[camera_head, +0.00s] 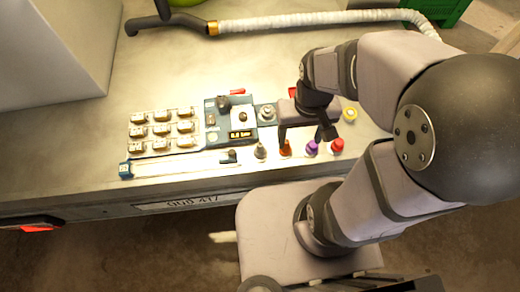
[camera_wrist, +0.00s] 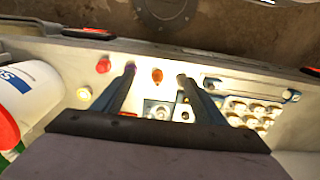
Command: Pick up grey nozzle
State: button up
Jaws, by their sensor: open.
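The grey nozzle (camera_head: 260,150) stands near the front edge of the bench, at the left end of a row of nozzles. To its right are an orange nozzle (camera_head: 286,148), a purple nozzle (camera_head: 311,148) and a red nozzle (camera_head: 337,146). My gripper (camera_head: 304,138) is open and empty over this row, to the right of the grey nozzle. In the wrist view the orange nozzle (camera_wrist: 157,75) shows between the fingers. The left finger overlaps the purple nozzle there. The right fingertip covers the area beside the orange one, so the grey nozzle is not clear.
A blue pressure unit with a display (camera_head: 240,134) and a tray of several pale blocks (camera_head: 160,131) lie left of my gripper. A blue slide rail (camera_head: 180,165) runs along the front. A hose (camera_head: 300,20) lies at the back. A white bottle (camera_wrist: 28,92) shows in the wrist view.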

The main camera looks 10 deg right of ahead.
aim_at(260, 143)
jog(key=shift+f, duration=0.15)
jog(key=s+a+f+n+g+b, duration=0.1)
jog(key=a+f+b, duration=0.1)
jog(key=f+b, duration=0.35)
jog(key=s+a+f+n+g+b, duration=0.1)
jog(key=a+f+n+g+b, duration=0.15)
jog(key=f, duration=0.55)
jog(key=w+a+m+t, duration=0.1)
jog(key=w, duration=0.2)
jog(key=w+a+f+m+t, duration=0.1)
jog(key=w, duration=0.2)
jog(key=w+a+f+m+t, duration=0.1)
jog(key=w+a, duration=0.1)
jog(key=w, duration=0.1)
jog(key=shift+w, duration=0.15)
jog(key=shift+w+a+r+m+t, duration=0.1)
jog(key=shift+w+a+m+t, duration=0.15)
jog(key=shift+w+m, duration=0.45)
jog(key=shift+s+m, duration=0.15)
jog(key=shift+m, duration=0.1)
jog(key=shift+d, duration=0.1)
jog(key=shift+s+f+p, duration=0.2)
jog(key=shift+f+p, duration=0.4)
jog(key=shift+f, duration=3.05)
